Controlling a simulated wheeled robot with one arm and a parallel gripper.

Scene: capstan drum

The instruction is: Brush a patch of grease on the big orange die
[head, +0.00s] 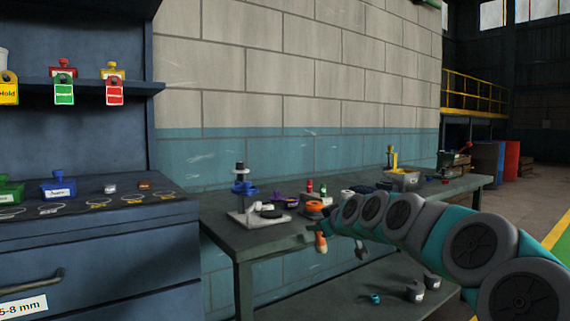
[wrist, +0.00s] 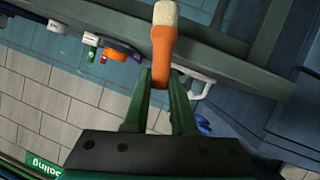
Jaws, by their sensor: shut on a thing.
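My gripper (wrist: 160,78) is shut on a brush with an orange handle (wrist: 161,48) and a pale bristle tip (wrist: 166,14). In the head view, the brush (head: 321,242) hangs below my gripper (head: 318,228), in front of the workbench's front edge. A round orange part (head: 313,207), which looks like the big orange die, sits on the bench behind and just above the brush in the picture. An orange round thing (wrist: 115,54) in the wrist view seems to be the same part, apart from the bristles. The grease patch cannot be made out.
The workbench (head: 270,237) holds a stand with a blue knob (head: 243,188), a purple part (head: 278,197), and small red and green bottles (head: 316,187). A grey box with a yellow tool (head: 405,179) stands farther right. A blue cabinet (head: 90,240) borders the left.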

